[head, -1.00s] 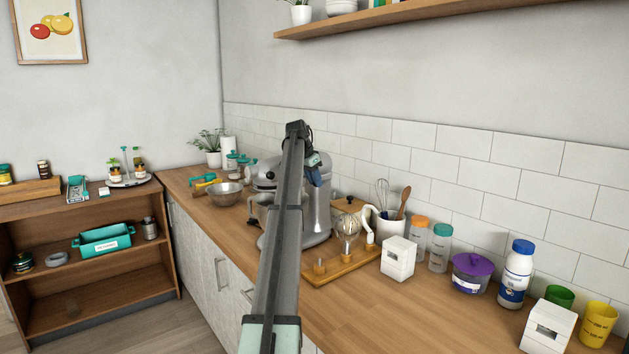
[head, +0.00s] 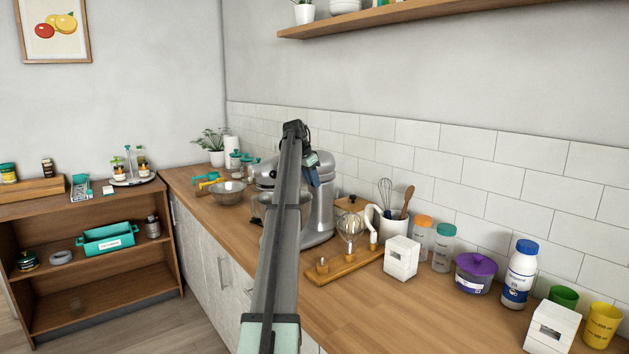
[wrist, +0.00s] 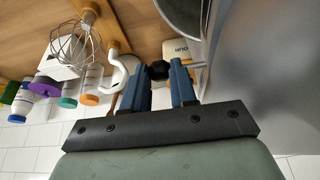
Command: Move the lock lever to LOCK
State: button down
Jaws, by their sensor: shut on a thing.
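The silver stand mixer (head: 322,215) stands on the wooden counter, partly hidden behind my arm in the head view. In the wrist view, a round black knob (wrist: 160,69), which looks like the end of the lock lever, sits between the blue fingers of my gripper (wrist: 159,76). My gripper is shut on this knob. In the head view my gripper (head: 312,172) is beside the mixer's upper body, and the knob is hidden there. A pale label with dark letters (wrist: 181,48) is just past the fingers, partly covered, so the lever's position cannot be read.
A wooden board (head: 340,266) with a wire whisk (head: 350,226) lies right of the mixer. A white crock (head: 394,230) with utensils stands behind it. A white box (head: 401,258) is to the right. A metal bowl (head: 227,193) is at the left.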

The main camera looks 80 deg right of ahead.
jog(key=c, duration=0.9)
grip_release()
jog(key=shift+w+a, duration=0.1)
jog(key=shift+r, duration=0.1)
jog(key=v, duration=1.3)
jog(key=shift+w+a+r, duration=0.15)
jog(key=shift+r, duration=0.2)
